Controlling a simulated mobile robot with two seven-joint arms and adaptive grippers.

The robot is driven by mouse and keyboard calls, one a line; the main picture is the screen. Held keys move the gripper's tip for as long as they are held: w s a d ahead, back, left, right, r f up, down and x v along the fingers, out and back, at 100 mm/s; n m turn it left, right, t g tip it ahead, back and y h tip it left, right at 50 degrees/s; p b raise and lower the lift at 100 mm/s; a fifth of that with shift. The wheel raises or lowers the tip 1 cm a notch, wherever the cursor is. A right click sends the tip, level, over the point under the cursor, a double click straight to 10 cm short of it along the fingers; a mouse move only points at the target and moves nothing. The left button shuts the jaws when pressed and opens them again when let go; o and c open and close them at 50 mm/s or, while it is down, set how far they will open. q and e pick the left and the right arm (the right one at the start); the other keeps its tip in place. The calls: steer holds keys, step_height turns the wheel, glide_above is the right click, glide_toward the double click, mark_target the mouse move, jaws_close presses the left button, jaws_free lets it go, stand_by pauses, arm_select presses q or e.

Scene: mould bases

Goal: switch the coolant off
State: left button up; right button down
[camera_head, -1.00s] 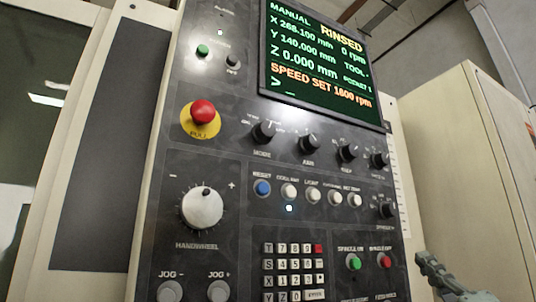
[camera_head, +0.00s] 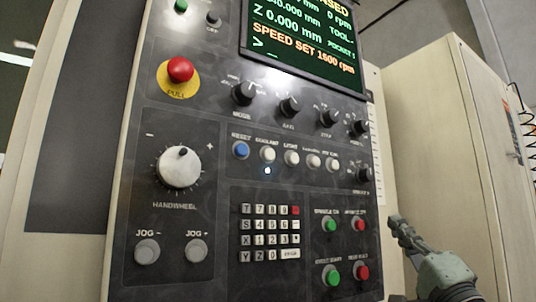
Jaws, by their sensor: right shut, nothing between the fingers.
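The coolant button (camera_head: 268,154) is a white round button in the upper button row of the dark control panel (camera_head: 215,180). A small lamp (camera_head: 267,171) just below it glows bluish white. The blue reset button (camera_head: 240,150) is to its left and the white light button (camera_head: 291,158) to its right. My right gripper (camera_head: 398,222) is shut and empty at the lower right, beside the panel's right edge, apart from the buttons. My left gripper is not in view.
A red emergency stop (camera_head: 180,70) on a yellow plate sticks out at upper left. The handwheel (camera_head: 180,167), a keypad (camera_head: 270,232), several knobs, and green and red buttons (camera_head: 361,272) share the panel. A cream cabinet (camera_head: 440,140) stands at the right.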

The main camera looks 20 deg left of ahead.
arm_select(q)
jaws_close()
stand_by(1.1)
